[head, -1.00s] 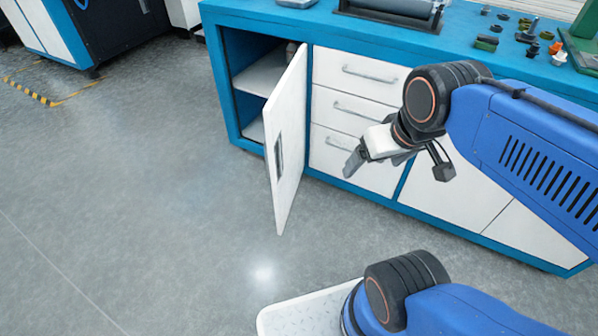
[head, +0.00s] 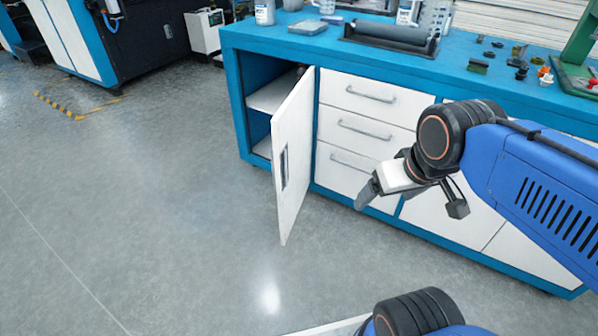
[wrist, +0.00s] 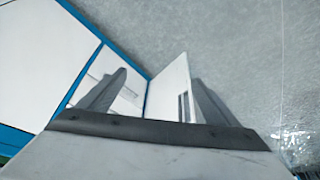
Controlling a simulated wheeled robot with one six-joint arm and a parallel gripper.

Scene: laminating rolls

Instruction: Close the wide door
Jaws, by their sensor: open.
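The wide door (head: 292,155) is a white panel with a dark recessed handle. It stands open, swung out from the left end of the blue-framed workbench cabinet. The dark cabinet opening with a shelf (head: 268,97) shows to its left. My gripper (head: 367,192) is to the right of the door, in front of the drawers, apart from the door and empty. In the wrist view the fingers of my gripper (wrist: 160,100) are spread apart, and the door (wrist: 170,88) shows beyond and between them, its handle close to the right finger in the picture.
White drawers (head: 368,92) with bar handles are right of the opening. The grey floor (head: 150,200) left of the door is clear. A dark machine (head: 140,40) stands at the back left.

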